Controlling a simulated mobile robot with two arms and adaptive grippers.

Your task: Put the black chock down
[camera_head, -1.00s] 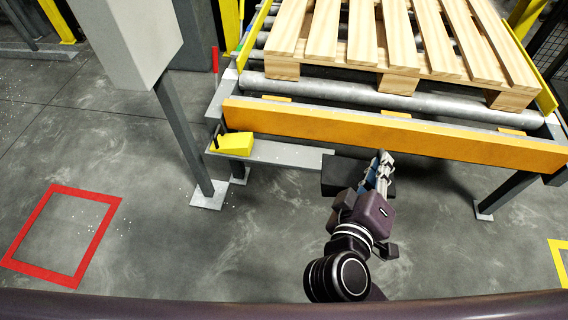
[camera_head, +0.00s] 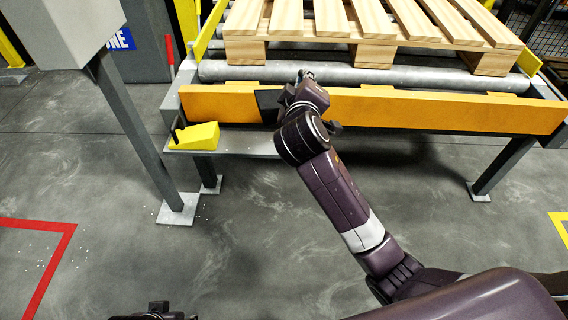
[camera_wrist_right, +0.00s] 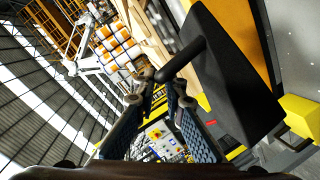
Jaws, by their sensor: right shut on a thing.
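The black chock (camera_head: 268,104) is in front of the orange beam of the conveyor, partly hidden by my right gripper (camera_head: 302,77). In the right wrist view the black chock (camera_wrist_right: 232,75) is large, with a rounded handle sticking out toward the fingers. My right gripper (camera_wrist_right: 152,86) is shut on that handle at its tip. In the head view the chock is near the left part of the beam, above the grey shelf (camera_head: 240,144); whether it touches anything is unclear. A dark part of my left arm (camera_head: 155,314) shows at the bottom edge; its fingers cannot be made out.
A yellow chock (camera_head: 197,136) with a black handle sits at the left end of the shelf. A wooden pallet (camera_head: 372,28) rests on the conveyor rollers (camera_head: 360,75) behind the orange beam (camera_head: 430,112). A grey post (camera_head: 135,125) stands left. The shelf right of the yellow chock looks bare.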

